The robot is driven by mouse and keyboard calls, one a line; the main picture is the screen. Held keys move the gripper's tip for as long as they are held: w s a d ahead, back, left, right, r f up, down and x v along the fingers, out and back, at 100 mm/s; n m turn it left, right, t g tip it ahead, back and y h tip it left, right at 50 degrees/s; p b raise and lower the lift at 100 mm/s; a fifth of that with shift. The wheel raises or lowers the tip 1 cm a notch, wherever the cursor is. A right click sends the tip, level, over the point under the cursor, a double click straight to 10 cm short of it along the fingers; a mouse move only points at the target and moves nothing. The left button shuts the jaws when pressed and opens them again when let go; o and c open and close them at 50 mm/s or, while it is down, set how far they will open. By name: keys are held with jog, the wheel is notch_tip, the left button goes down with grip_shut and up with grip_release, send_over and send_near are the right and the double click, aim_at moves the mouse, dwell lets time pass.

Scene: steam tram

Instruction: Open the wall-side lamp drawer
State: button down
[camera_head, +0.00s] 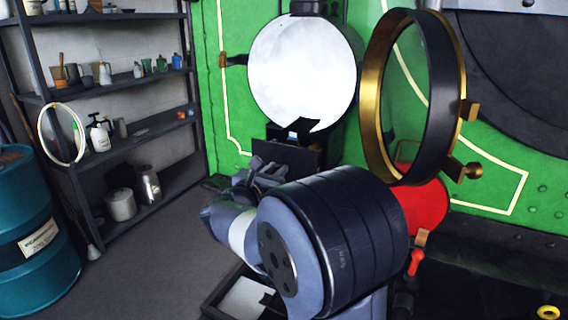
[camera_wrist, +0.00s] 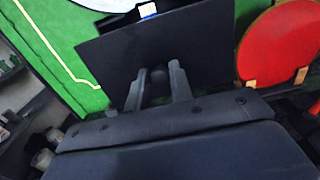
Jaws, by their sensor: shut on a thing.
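The wall-side lamp drawer shows as a dark front panel (camera_head: 284,158) under the large round white lamp face (camera_head: 302,72). In the wrist view the dark drawer front (camera_wrist: 205,50) fills the middle, with a small round knob (camera_wrist: 158,76) on it. My gripper (camera_wrist: 158,72) is shut on this knob, one finger on each side. A small white and blue thing (camera_wrist: 147,10) shows past the panel's top edge, so the drawer appears at least partly open; how far, I cannot tell. In the head view my gripper (camera_head: 262,170) is at the drawer front, partly hidden by my arm.
A brass-rimmed round glass door (camera_head: 374,95) stands swung out at the right. A red round lamp part (camera_head: 420,205) sits below it. Shelves with jars (camera_head: 110,140) and a teal barrel (camera_head: 30,235) stand left. Floor (camera_head: 150,240) between shelves and my arm is clear.

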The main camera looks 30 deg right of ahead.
jog(key=v, duration=0.8)
jog(key=shift+w+r, duration=0.1)
jog(key=c, duration=1.7)
grip_release()
jog(key=o, duration=0.4)
jog(key=shift+w+a, duration=0.2)
jog(key=shift+a, duration=0.05)
jog(key=b+v, duration=0.1)
jog(key=v, duration=0.9)
jog(key=shift+s+a, duration=0.15)
jog(key=shift+s, duration=0.3)
